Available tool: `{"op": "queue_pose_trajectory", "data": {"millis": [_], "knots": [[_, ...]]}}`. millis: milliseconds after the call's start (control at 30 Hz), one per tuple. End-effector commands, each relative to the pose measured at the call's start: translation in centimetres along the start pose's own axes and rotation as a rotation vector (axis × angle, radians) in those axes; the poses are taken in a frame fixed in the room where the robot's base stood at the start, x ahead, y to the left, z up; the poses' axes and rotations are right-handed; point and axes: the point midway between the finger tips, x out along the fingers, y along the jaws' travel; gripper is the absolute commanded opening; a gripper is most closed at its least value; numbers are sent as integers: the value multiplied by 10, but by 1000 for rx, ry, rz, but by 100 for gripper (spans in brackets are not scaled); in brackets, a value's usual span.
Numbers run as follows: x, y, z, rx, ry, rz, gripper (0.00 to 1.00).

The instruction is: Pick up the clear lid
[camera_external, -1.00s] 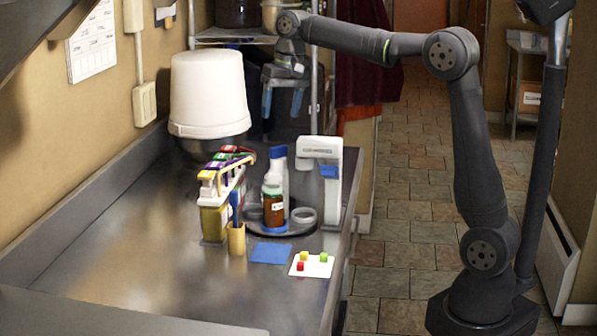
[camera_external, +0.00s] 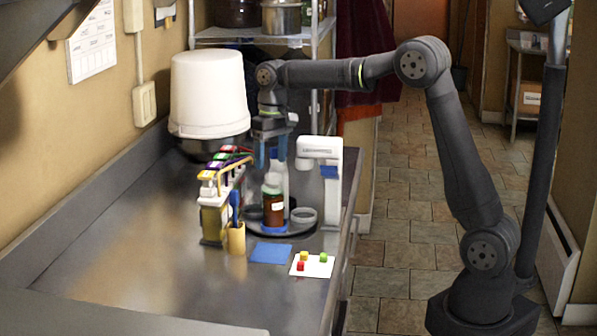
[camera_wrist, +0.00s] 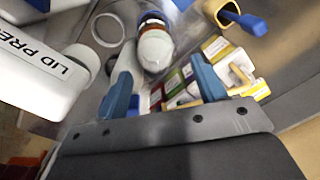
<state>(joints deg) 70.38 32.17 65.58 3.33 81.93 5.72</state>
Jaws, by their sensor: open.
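A pale ring-shaped piece (camera_external: 303,215), which looks like the clear lid, lies flat on the right side of a round dark tray (camera_external: 262,228). A similar pale ring also shows at upper left in the wrist view (camera_wrist: 108,30). My gripper (camera_external: 271,157) is open and empty, pointing down above the back of the tray, behind and left of the ring. In the wrist view its two blue fingers (camera_wrist: 162,86) are apart, with the ring to the left of them. A brown jar with a pale green top (camera_external: 273,200) stands on the tray beside the ring.
A white lid press (camera_external: 327,172) stands right of the tray. A white bottle (camera_external: 284,180) stands behind the jar. A white bucket (camera_external: 209,95) stands at the back. The left counter is clear.

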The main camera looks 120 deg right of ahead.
Motion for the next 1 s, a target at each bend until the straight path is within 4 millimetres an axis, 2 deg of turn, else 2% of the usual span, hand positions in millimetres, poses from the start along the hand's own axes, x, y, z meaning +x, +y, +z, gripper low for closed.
{"op": "queue_pose_trajectory", "data": {"millis": [167, 500, 767, 1000], "knots": [[11, 1, 0, 0, -1, 0, 64], [55, 7, 2, 0, -1, 0, 64], [58, 7, 2, 0, 0, 0, 64], [57, 7, 2, 0, 0, 0, 19]]}}
